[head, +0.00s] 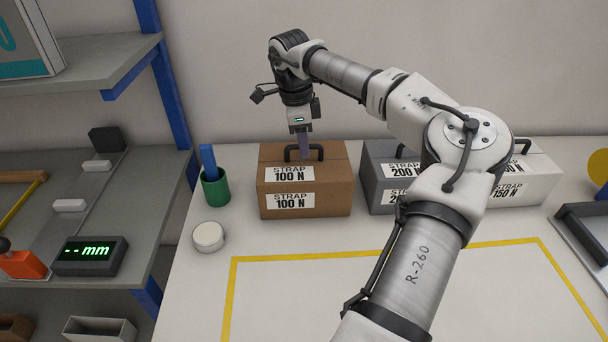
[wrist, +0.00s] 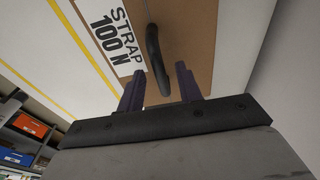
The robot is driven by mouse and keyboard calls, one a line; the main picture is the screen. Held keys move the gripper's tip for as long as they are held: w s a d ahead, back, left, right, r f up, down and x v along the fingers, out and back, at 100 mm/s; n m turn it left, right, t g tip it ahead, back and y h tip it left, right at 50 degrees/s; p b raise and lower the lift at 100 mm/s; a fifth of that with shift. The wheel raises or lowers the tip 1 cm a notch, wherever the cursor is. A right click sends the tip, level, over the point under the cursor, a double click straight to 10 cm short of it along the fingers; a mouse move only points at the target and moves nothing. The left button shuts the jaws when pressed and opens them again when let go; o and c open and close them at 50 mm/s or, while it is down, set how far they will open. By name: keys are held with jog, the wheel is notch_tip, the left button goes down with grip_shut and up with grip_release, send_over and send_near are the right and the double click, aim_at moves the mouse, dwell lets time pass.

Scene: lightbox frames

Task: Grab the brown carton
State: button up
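The brown carton (head: 334,188) stands on the table in the head view, with "STRAP 100 N" labels and a dark handle (head: 319,150) on top. My gripper (head: 303,154) points down at this handle from above. In the wrist view the carton's brown top (wrist: 192,35) and the dark handle (wrist: 154,58) show. The two purple fingers of my gripper (wrist: 160,84) are apart, and the handle's near end lies between them in the picture. I see no contact between fingers and handle. How far down the fingers reach beside it is hard to tell.
A grey carton (head: 381,178) and a white carton (head: 528,182) stand to the right, partly behind my arm. A green cup (head: 216,190) and a round white lid (head: 209,237) are at the left. The yellow-outlined area (head: 300,300) in front is clear where visible.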

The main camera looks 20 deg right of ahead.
notch_tip(320, 180, down, 2)
grip_shut()
dwell(0.3)
jog(key=shift+w+r, duration=0.1)
jog(key=shift+r, duration=0.05)
dwell(1.1)
